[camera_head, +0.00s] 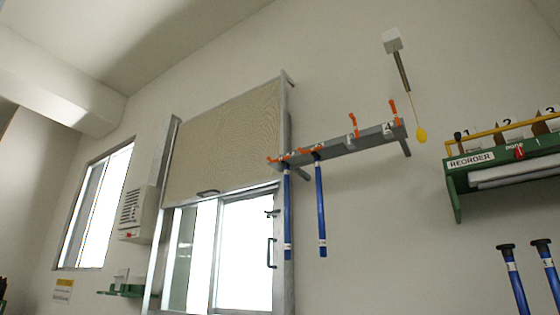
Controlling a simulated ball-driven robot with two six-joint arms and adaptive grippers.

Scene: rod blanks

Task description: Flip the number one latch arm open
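A grey rail (345,147) is fixed high on the wall, right of the door. It carries several orange latch arms. The two at the left, a far-left one (279,159) and its neighbour (311,150), lie nearly flat. The two at the right, an inner one (353,120) and an outer one (393,108), stand up. A blue rod (288,215) hangs below the far-left arm and another blue rod (321,210) below its neighbour. Neither of my grippers is in view.
A green rack (455,196) marked REORDER, with numbers above it, is at the right. Two more blue rods (515,283) (548,273) are below it. A yellow pull knob (421,136) hangs by the rail. A half-raised shutter (225,140) covers the door top.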

